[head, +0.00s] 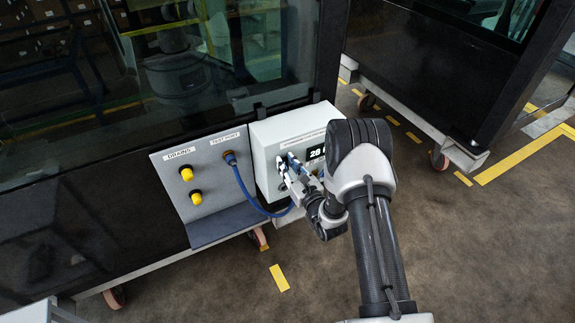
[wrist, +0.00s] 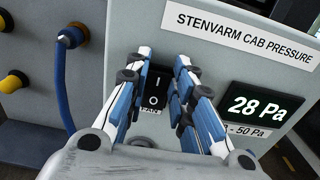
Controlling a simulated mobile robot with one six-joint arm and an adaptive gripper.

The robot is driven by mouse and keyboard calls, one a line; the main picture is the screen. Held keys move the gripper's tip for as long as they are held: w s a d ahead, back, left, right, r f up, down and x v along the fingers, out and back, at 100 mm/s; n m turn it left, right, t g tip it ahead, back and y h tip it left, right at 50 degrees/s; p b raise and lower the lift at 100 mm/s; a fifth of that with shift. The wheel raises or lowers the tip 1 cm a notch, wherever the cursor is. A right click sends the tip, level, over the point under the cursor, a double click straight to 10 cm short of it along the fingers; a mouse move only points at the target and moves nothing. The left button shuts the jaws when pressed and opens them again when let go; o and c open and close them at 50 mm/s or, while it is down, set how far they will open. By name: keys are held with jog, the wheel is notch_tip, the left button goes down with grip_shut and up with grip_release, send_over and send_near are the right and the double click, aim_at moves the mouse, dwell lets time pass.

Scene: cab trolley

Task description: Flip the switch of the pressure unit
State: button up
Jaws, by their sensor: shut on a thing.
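The pressure unit (head: 262,135) is a pale box on the front of the dark cab. In the wrist view its face (wrist: 145,30) bears the label "STENVARM CAB PRESSURE" and a display (wrist: 257,107) reading 28 Pa. A black rocker switch (wrist: 154,88) marked I and O, with a FAN label below, shows between my fingers. I cannot tell which side is pressed in. My gripper (head: 287,166) is at the unit's face, its blue-padded fingers (wrist: 163,59) on either side of the switch and shut on it. In the head view my gripper hides the switch.
A grey panel (head: 215,165) left of the unit carries two yellow drain knobs (head: 187,174) and a blue hose (head: 240,180) that loops toward the unit. A second wheeled cab (head: 430,75) stands at right. The floor (head: 480,250) at right is clear.

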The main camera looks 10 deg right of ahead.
jog(key=shift+f+b, duration=0.35)
jog(key=shift+b, duration=0.55)
grip_shut()
jog(key=t+b, duration=0.1)
jog(key=b, duration=0.2)
jog(key=t+b, duration=0.1)
jog(key=b, duration=0.2)
jog(key=f+t+y+b, duration=0.1)
jog(key=t+b, duration=0.1)
jog(key=b, duration=0.1)
jog(key=shift+s+d, duration=0.1)
jog(key=shift+s, duration=0.2)
jog(key=shift+r+t+y+b, duration=0.15)
jog(key=shift+t+y+b, duration=0.15)
jog(key=shift+b, duration=0.25)
jog(key=shift+r, duration=0.1)
jog(key=o, duration=0.9)
grip_release()
jog(key=shift+o, duration=0.2)
notch_tip(320, 180, up, 10)
